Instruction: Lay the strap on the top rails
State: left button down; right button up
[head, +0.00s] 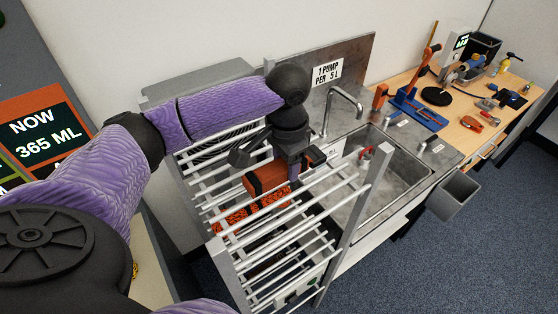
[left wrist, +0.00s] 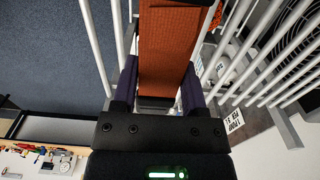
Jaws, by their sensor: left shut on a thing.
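The orange strap (head: 267,177) is a folded band with dark parts at its ends, at the top of the silver rack. My left gripper (head: 293,172) reaches down over the rack and is shut on the strap. In the left wrist view, the strap (left wrist: 168,52) lies between the two fingers of my left gripper (left wrist: 160,92). The top rails (head: 300,205) are thin pale bars running across the rack. I cannot tell whether the strap touches them. My right gripper is not in view.
An orange-and-black patterned bundle (head: 230,222) shows between the rails at the rack's left. A steel sink (head: 368,185) with a tap (head: 343,98) stands right of the rack. A wooden bench (head: 470,125) with tools is farther right. A grey bin (head: 454,196) hangs at the front.

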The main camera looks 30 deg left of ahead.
aim_at(284, 189)
pick_arm(q)
notch_tip(284, 189, down, 5)
jog(key=shift+a, duration=0.1)
jog(key=shift+f, duration=0.2)
jog(key=shift+r, duration=0.1)
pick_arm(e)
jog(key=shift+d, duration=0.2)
pick_arm(q)
jog(key=shift+c, duration=0.6)
grip_release()
notch_tip(284, 189, up, 12)
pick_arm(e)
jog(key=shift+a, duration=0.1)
